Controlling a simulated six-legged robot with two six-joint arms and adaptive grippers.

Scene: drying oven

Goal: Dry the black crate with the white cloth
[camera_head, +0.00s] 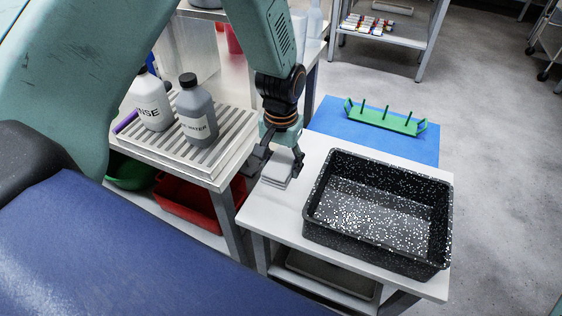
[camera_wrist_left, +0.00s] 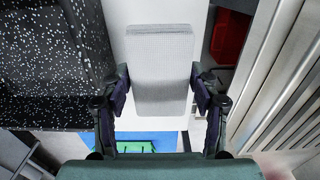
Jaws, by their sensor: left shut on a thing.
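The black crate (camera_head: 375,255) stands on the white table at the right. White specks cover its floor and inner walls, and part of it shows at the upper left of the left wrist view (camera_wrist_left: 45,110). The white cloth (camera_wrist_left: 160,70) looks like a flat, pale, textured pad between my left gripper's fingers (camera_wrist_left: 160,90). In the head view the cloth (camera_head: 277,178) is small and partly hidden by my left gripper (camera_head: 279,166), which is shut on it beside the crate's left side. I cannot tell whether the cloth touches the table. My right gripper is in neither view.
A slatted rack (camera_head: 215,150) to the left holds a white bottle (camera_head: 152,103) and a grey bottle (camera_head: 196,112). A green pegged holder (camera_head: 385,118) sits on a blue mat (camera_head: 330,118) behind the crate. A red bin (camera_head: 190,205) is below the rack.

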